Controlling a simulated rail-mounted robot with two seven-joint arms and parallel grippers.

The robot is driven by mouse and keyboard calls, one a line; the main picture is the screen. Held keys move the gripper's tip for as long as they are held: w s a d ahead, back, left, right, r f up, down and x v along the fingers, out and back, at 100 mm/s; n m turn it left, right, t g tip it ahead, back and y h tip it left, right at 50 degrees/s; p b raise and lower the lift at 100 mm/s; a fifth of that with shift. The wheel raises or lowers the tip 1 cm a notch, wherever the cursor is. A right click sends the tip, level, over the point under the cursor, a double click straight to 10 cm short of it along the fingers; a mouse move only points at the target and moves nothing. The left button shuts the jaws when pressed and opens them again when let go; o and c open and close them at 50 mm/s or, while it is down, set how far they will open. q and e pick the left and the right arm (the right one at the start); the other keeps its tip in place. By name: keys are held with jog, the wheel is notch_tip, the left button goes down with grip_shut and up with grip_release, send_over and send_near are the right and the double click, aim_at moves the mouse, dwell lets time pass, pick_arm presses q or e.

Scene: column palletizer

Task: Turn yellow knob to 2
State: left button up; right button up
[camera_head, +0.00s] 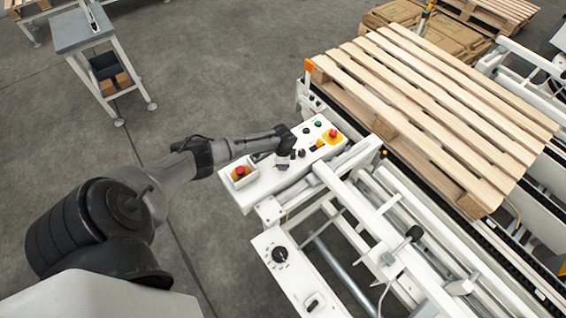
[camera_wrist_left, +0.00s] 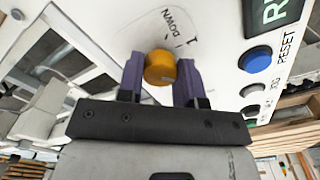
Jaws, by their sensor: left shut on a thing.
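In the left wrist view the yellow knob (camera_wrist_left: 160,67) sits on a white panel (camera_wrist_left: 213,62) between the two purple fingers of my left gripper (camera_wrist_left: 161,75). The fingers are shut on the knob from both sides. Markings by the knob read "1" and "DOWN"; I see no "2", and part of the dial is hidden. In the head view my left gripper (camera_head: 282,163) is over the white control panel (camera_head: 262,182), and my wrist hides the yellow knob. My right gripper is not in view.
A blue button (camera_wrist_left: 255,60) marked RESET is right of the knob. Red emergency buttons (camera_head: 240,171) (camera_head: 333,133) sit at the panel's ends. A second panel with a black knob (camera_head: 280,254) is in front. A wooden pallet (camera_head: 430,110) lies on the conveyor behind.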

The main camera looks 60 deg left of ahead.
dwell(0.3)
pick_arm(q)
jog(key=o, duration=0.9)
jog(key=shift+r, duration=0.15)
notch_tip(320, 180, up, 14)
jog(key=shift+f+p, duration=0.2)
jog(key=shift+p, duration=1)
